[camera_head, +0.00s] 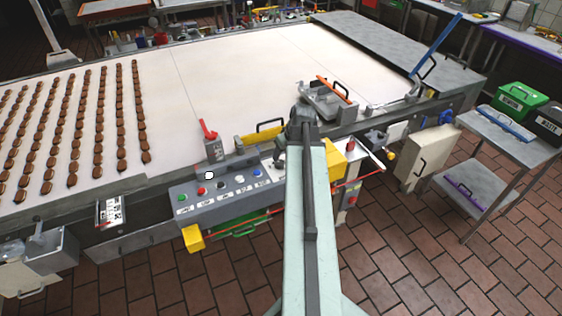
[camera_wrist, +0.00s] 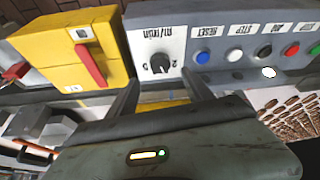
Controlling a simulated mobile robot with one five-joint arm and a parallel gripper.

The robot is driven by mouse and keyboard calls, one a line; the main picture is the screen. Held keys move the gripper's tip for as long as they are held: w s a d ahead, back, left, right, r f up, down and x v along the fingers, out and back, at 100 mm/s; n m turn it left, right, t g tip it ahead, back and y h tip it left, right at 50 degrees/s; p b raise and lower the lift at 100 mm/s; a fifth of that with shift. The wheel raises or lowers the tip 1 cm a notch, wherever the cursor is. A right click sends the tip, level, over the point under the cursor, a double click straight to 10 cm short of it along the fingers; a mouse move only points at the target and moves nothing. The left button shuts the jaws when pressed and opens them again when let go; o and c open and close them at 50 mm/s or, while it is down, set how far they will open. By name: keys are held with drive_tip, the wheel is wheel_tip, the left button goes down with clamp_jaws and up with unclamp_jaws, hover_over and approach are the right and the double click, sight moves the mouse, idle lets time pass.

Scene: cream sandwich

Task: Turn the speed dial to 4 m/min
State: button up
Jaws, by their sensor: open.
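The speed dial (camera_wrist: 160,64) is a black knob on a white plate marked m/min, which appears upside down in the wrist view. Small figures flank the knob, but its exact setting is too small to read. My gripper (camera_wrist: 162,90) is open, with one finger to each side below the knob in the picture. Nothing shows between the fingers, and they appear apart from the knob. In the head view my arm and gripper (camera_head: 294,135) reach over the grey control panel (camera_head: 220,204) and hide the dial.
A yellow box with a red handle (camera_wrist: 90,62) sits beside the dial in the wrist view. A blue button (camera_wrist: 203,56) and several other buttons are on its other side. A white conveyor belt (camera_head: 230,80) carries rows of brown bars (camera_head: 97,130) behind the panel.

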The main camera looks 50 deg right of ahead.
sight(280, 163)
drive_tip(key=b+x, duration=0.7)
drive_tip(key=shift+w+f, duration=0.1)
drive_tip(key=shift+f, duration=0.3)
drive_tip(key=shift+r, duration=0.1)
clamp_jaws()
